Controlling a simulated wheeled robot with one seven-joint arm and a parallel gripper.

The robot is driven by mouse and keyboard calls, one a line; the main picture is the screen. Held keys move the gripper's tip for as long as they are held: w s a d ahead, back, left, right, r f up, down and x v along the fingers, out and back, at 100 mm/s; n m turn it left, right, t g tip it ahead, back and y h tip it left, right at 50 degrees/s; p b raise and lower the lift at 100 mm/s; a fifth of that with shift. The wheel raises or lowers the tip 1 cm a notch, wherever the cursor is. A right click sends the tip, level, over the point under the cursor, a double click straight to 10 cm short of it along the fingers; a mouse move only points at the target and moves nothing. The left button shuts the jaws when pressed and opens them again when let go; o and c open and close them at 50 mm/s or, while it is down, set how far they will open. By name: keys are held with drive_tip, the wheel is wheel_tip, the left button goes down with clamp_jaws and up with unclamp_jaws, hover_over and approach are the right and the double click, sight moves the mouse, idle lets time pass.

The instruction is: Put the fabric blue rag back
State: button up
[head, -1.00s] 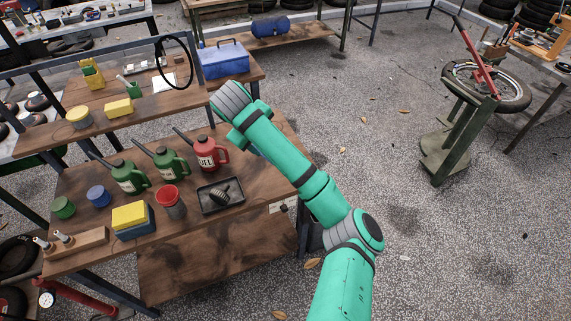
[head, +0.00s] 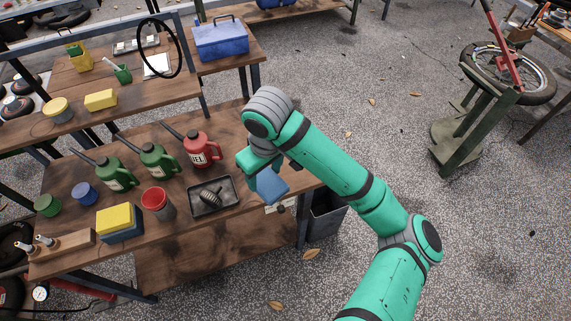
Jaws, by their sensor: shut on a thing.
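The fabric blue rag (head: 271,186) hangs at the end of my arm, just right of the dark tray at the bench's right end. My gripper (head: 262,173) points down and is shut on the rag. The fingers are mostly hidden behind the wrist and the cloth. The rag appears held above the bench edge; its exact height is hard to tell.
A dark bin (head: 326,217) stands on the floor beside the bench.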

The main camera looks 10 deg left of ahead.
drive_tip(key=shift+s+d+f, duration=0.1)
drive_tip(key=shift+s+d, duration=0.1)
drive_tip(key=shift+d, duration=0.55)
drive_tip(key=shift+w+f, duration=0.15)
drive_tip(key=shift+w, duration=0.2)
drive_tip(key=w+f, duration=0.3)
drive_tip(key=w, duration=0.1)
drive_tip(key=w+f, duration=0.3)
drive_tip(key=w, duration=0.1)
drive_tip(key=w+f, duration=0.3)
drive_tip(key=w, duration=0.1)
drive_tip(key=shift+w+a, duration=0.35)
drive_tip(key=shift+w, duration=0.05)
drive_tip(key=shift+w+f, duration=0.25)
drive_tip(key=shift+f, duration=1.55)
drive_tip(key=o, duration=1.4)
